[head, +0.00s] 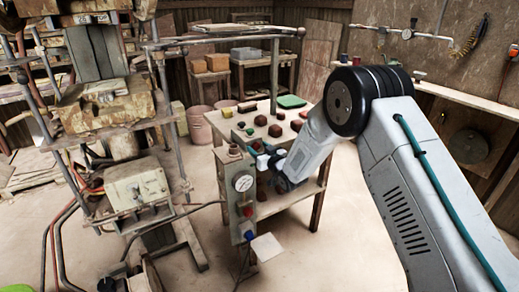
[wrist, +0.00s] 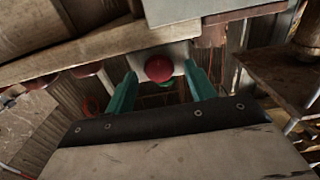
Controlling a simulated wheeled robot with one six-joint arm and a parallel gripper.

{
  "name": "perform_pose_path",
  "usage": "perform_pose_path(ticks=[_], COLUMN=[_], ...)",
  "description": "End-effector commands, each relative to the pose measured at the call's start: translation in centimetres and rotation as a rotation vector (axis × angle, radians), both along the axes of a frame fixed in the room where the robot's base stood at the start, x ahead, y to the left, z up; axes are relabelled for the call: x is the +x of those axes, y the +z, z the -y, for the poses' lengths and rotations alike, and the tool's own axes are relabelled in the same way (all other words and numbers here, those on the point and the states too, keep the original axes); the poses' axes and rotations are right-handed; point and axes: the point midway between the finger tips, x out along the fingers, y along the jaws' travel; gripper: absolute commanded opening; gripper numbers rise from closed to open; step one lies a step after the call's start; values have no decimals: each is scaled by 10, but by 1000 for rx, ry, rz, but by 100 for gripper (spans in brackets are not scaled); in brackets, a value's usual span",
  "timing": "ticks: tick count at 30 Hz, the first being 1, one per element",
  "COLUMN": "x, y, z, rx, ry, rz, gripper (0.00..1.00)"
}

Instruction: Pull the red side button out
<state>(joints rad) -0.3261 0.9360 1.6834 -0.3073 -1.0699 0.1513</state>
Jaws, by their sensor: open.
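In the wrist view a round red button (wrist: 159,68) sits on a pale plate (wrist: 178,50). My gripper (wrist: 160,74) is open, with one teal finger on each side of the button. Gaps show between the fingers and the button; I cannot tell how deep the fingers reach. In the head view my gripper (head: 264,162) is beside the upper part of a grey control box (head: 242,200) at the table's front left. A small red part (head: 247,211) shows on that box below its gauge. I cannot tell whether it is the same button.
The wooden table (head: 284,202) bears several dark red blocks and a green slab (head: 291,101). A round gauge (head: 243,183) is on the control box. A large press machine (head: 105,105) stands at left, with cables on the floor. Open floor lies in front.

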Motion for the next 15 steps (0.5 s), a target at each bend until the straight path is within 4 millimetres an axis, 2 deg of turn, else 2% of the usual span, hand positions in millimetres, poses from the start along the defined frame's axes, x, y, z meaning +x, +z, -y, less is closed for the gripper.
perform_pose_path(ticks=[8,9,14,15], x=[2,2,2,2], y=[0,0,0,0], z=[-1,-1,-1,-1], rx=[-1,-1,-1,-1], ry=[-1,-1,-1,-1], rz=[-1,-1,-1,-1], gripper=[55,49,5,0])
